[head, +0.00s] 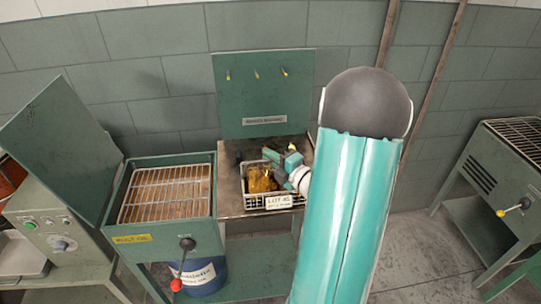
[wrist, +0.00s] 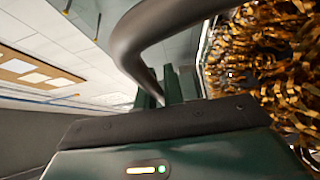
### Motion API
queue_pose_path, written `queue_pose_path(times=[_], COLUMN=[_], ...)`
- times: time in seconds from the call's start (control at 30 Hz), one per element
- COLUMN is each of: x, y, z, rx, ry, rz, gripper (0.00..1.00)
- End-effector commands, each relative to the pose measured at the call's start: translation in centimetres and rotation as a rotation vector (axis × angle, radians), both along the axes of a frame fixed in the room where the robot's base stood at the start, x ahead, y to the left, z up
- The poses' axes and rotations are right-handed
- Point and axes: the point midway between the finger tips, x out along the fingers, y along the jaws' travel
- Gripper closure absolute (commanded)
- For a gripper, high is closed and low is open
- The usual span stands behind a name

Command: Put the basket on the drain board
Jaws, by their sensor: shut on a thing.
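The wire basket (head: 251,201) shows in the head view, filled with golden-brown curled metal strips and with a white lot label on its front. The strips (wrist: 265,65) fill the right of the wrist view. My gripper (head: 272,158) is at the basket's upper right edge. In the wrist view my gripper (wrist: 168,88) is shut on the basket's thick grey handle (wrist: 133,38). The basket is over the flat, stained metal top (head: 229,205) of the middle stand, likely the drain board. I cannot tell whether it touches that top.
A green tank (head: 205,228) with a wire grid (head: 167,193) and raised lid (head: 62,150) stands left of the middle stand. A green back panel (head: 262,95) with hooks rises behind. A blue drum (head: 199,277) is below. Another grated stand (head: 505,165) is far right.

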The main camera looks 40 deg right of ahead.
Motion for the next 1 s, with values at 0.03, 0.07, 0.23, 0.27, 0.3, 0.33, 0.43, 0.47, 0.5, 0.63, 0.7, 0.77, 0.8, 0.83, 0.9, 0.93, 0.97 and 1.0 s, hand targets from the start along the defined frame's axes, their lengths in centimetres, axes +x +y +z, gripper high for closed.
queue_pose_path(times=[0.03,0.07,0.23,0.27,0.3,0.33,0.43,0.47,0.5,0.63,0.7,0.77,0.8,0.83,0.9,0.93,0.97,1.0], x=[0.0,0.0,0.0,0.0,0.0,0.0,0.0,0.0,0.0,0.1,0.1,0.1,0.1,0.1,-0.5,-0.9,-1.4,-2.1], y=[0.0,0.0,0.0,0.0,-0.1,-0.1,-0.1,-0.1,-0.1,-0.1,-0.2,-0.2,-0.2,-0.2,-0.2,-0.3,-0.3,-0.4], z=[0.1,0.1,0.1,0.0,-0.1,-0.2,-0.3,-0.3,-0.3,-0.3,-0.3,-0.2,-0.1,0.0,0.0,0.0,0.0,0.0], rx=[-0.002,-0.002,-0.002,-0.002,-0.002,-0.002,-0.001,-0.001,-0.001,-0.001,-0.001,-0.001,-0.002,-0.002,-0.001,0.0,0.0,-0.001], ry=[-0.003,-0.004,-0.003,-0.003,-0.003,-0.003,-0.001,-0.001,-0.001,-0.001,0.0,-0.001,-0.001,-0.001,0.0,0.0,0.001,0.001], rz=[0.0,0.0,-0.001,-0.001,-0.001,-0.001,-0.001,-0.001,-0.001,-0.001,0.0,0.0,0.0,0.0,-0.002,-0.003,-0.005,-0.005], gripper=[1.0,1.0,1.0,1.0,1.0,1.0,0.77,0.71,0.69,0.69,0.69,0.69,0.69,0.69,0.69,0.69,0.69,0.69])
